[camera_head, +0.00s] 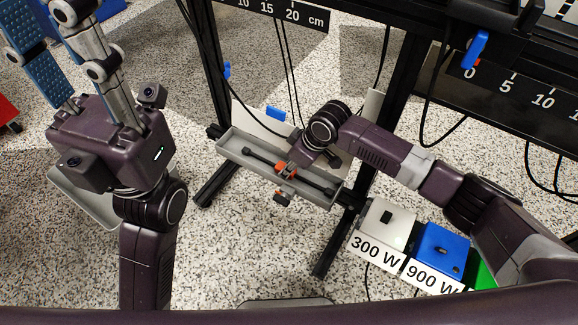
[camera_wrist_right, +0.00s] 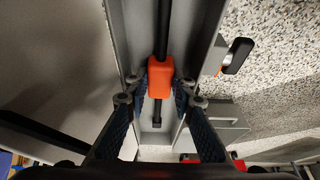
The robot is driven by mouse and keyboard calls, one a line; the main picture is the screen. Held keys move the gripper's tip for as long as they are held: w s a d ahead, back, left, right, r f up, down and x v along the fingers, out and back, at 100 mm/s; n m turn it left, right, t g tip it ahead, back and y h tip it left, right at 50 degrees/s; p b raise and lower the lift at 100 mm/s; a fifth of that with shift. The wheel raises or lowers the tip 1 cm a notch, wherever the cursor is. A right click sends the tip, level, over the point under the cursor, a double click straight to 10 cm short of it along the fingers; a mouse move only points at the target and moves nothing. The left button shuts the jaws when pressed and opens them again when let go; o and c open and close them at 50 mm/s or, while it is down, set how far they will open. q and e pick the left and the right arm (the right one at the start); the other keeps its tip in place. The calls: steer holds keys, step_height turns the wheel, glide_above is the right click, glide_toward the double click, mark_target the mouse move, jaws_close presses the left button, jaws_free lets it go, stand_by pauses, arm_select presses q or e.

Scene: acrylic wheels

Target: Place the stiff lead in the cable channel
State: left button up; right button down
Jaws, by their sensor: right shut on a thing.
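The stiff lead (camera_head: 262,159) is a straight black rod with an orange grip block (camera_head: 287,170) at its middle. It lies lengthwise within the grey cable channel (camera_head: 228,149), between the long walls; I cannot tell whether it touches the floor. In the right wrist view the orange block (camera_wrist_right: 160,77) sits between my fingers, with black rod (camera_wrist_right: 163,22) above and below it. My right gripper (camera_wrist_right: 160,92) is shut on the block, its blue-padded fingers on either side. My left gripper (camera_head: 45,25) is at the upper left, fingers apart and empty, away from the channel.
The channel hangs on a black frame (camera_head: 205,60). An orange-and-black knob (camera_head: 283,198) sticks out at its front. White (camera_head: 384,221) and blue (camera_head: 440,247) boxes stand at lower right, behind 300 W and 900 W labels. Loose black cables hang nearby.

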steer(key=c, duration=1.9)
jaws_free()
steer(key=shift+c, duration=0.2)
